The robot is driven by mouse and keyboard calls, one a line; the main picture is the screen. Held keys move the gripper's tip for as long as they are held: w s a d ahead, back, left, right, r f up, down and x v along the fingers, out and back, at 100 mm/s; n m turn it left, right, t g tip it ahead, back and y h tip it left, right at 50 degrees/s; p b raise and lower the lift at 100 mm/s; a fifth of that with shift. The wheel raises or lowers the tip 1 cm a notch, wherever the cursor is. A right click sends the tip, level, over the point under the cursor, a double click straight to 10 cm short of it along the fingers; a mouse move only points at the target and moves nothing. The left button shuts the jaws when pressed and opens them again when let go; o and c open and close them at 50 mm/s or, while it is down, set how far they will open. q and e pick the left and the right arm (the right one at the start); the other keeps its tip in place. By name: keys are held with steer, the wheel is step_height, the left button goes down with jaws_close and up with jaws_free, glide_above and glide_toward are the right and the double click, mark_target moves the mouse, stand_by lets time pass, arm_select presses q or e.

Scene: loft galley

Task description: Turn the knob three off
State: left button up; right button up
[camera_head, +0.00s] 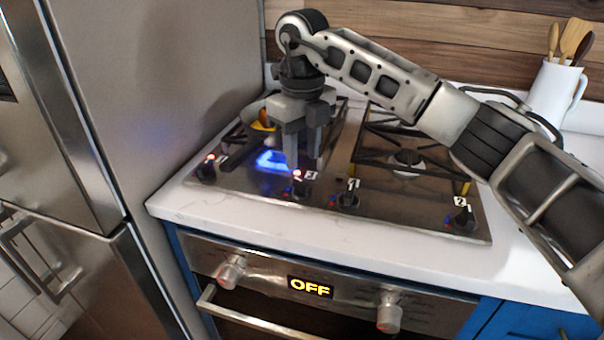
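Knob three (299,189) is a dark knob on the front of the steel cooktop, with a "3" label beside it and a lit red light at it. A blue flame (272,160) glows on the burner area behind and left of it. My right gripper (305,166) points down just above and behind knob three. Its two fingers are apart with a narrow gap and nothing visible between them. I cannot tell whether the fingertips touch the knob. My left gripper is not in view.
Knob one (348,196) and knob two (462,219) stand to the right. Another knob (206,172), with a red light, is at the left. The fridge (190,90) closes off the left side. A white utensil jug (553,95) stands at the back right.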

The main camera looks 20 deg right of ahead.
mark_target(302, 182)
step_height(302, 182, down, 6)
steer(key=shift+r, duration=0.1)
jaws_close()
